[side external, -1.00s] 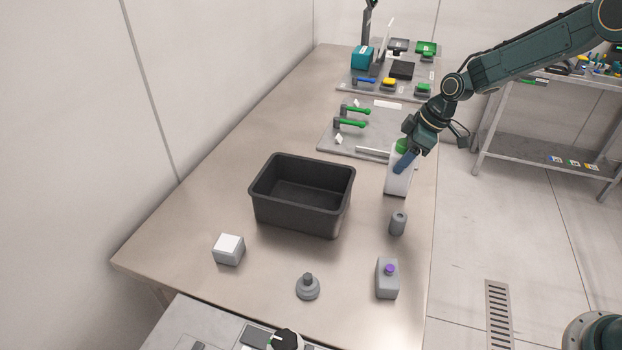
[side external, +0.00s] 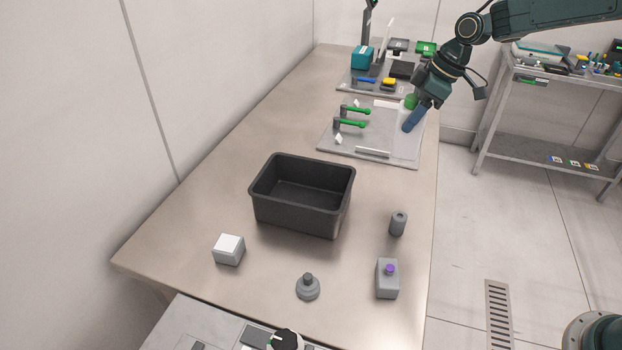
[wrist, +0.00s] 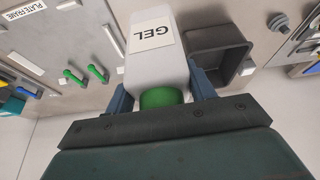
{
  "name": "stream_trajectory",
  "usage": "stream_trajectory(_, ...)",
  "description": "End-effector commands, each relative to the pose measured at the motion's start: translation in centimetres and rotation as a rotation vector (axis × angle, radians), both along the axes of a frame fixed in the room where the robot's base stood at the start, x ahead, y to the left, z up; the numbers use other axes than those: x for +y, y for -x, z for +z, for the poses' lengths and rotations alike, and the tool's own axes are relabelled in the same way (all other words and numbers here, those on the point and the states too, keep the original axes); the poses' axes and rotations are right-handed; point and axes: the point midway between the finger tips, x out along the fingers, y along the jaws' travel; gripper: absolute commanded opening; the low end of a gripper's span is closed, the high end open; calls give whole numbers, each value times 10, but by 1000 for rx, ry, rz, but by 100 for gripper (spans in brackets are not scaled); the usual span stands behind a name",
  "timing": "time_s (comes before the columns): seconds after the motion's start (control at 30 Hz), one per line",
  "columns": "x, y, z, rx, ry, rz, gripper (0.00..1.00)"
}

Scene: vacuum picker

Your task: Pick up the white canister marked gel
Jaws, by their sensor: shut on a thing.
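The white canister with the black letters GEL on its label (wrist: 155,45) fills the middle of the wrist view, its green cap (wrist: 160,97) nearest my gripper. My gripper (side external: 413,118) is shut on it, with a blue finger on either side below the cap in the wrist view. In the side external view the green cap (side external: 410,101) shows beside my wrist, and a blue finger hides much of the white body. The canister appears held up in front of the grey plate (side external: 385,148) at the right side of the table.
A black open bin (side external: 300,215) stands mid-table. Green-handled clamps (side external: 352,123) are left of my gripper.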

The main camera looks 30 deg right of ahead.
Motion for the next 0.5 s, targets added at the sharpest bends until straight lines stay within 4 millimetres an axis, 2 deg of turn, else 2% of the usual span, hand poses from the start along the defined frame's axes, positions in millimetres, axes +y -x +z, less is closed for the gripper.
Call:
stream_trajectory(0.03,0,-1,13,-6,0,0,23)
stream_trajectory(0.2,0,-1,47,-4,0,0,23)
stream_trajectory(0.33,0,-1,66,-5,0,1,23)
stream_trajectory(0.5,0,0,81,-2,-1,1,23)
